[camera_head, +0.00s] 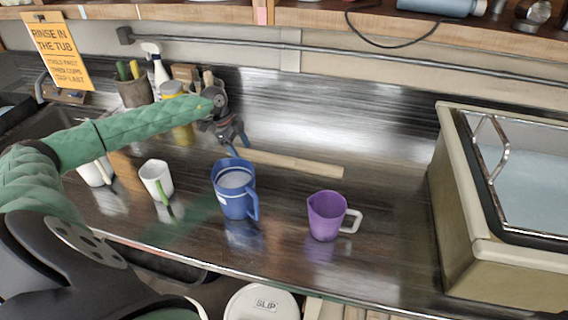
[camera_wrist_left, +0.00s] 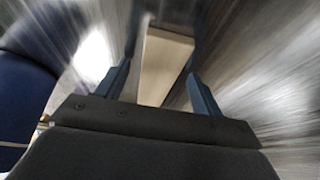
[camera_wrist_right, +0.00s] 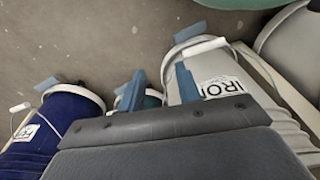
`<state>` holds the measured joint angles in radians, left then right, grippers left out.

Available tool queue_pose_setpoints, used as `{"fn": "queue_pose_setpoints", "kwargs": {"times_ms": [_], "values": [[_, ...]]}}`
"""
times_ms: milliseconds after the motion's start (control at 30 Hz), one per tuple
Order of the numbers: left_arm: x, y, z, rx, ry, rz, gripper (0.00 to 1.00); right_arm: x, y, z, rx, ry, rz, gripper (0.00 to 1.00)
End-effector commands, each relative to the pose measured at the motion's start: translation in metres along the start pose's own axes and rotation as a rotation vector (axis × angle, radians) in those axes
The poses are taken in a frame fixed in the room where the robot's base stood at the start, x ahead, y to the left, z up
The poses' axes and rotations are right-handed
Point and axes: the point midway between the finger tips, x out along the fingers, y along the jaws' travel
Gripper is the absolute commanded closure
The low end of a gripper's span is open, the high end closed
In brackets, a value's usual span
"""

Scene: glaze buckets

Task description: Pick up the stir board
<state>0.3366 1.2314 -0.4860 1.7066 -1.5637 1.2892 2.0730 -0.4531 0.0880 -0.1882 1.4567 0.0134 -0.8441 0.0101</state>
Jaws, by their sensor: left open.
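The stir board, a flat pale wooden plank (camera_head: 300,165), lies on the dark counter behind the blue jug (camera_head: 233,196). My left gripper (camera_head: 233,140) is at the board's left end, pointing down. In the left wrist view my left gripper (camera_wrist_left: 160,78) is open, and the board (camera_wrist_left: 165,62) shows between its two blue fingers. I cannot tell whether either finger touches it. My right gripper (camera_wrist_right: 160,80) shows only in the right wrist view, with its fingers apart and nothing held between them, over buckets on the floor.
A purple mug (camera_head: 326,215) stands right of the jug. White cups (camera_head: 157,180) with green stand to the left. A cream-walled tub (camera_head: 465,225) bounds the right side. Behind the gripper are a yellow-lidded jar (camera_head: 182,133) and a spray bottle (camera_head: 157,70). The counter right of the board is clear.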

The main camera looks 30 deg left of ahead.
Motion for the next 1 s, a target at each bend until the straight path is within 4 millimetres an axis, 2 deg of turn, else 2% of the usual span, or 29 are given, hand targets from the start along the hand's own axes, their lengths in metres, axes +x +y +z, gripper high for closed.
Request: {"fn": "queue_pose_setpoints", "kwargs": {"times_ms": [100,133,400,667,800,1000], "values": [[0.000,0.000,0.000,0.000,0.000,0.000,0.33,0.000,0.000,0.000,0.000,0.000,0.000,0.67],[0.000,0.000,0.000,0.000,0.000,0.000,0.37,0.000,0.000,0.000,0.000,0.000,0.000,0.67],[0.000,0.000,0.000,0.000,0.000,0.000,0.90,0.001,0.000,0.001,0.000,0.000,0.000,0.67],[-0.002,0.000,-0.001,0.000,0.001,0.000,0.91,0.000,0.001,0.002,0.000,-0.001,0.001,0.67],[-0.008,0.000,-0.004,0.000,0.001,-0.001,0.91,-0.001,0.001,0.002,-0.001,0.007,0.002,0.67],[-0.032,0.000,-0.013,0.001,0.001,-0.001,0.91,0.026,0.010,0.015,-0.010,0.016,0.014,0.67]]}}
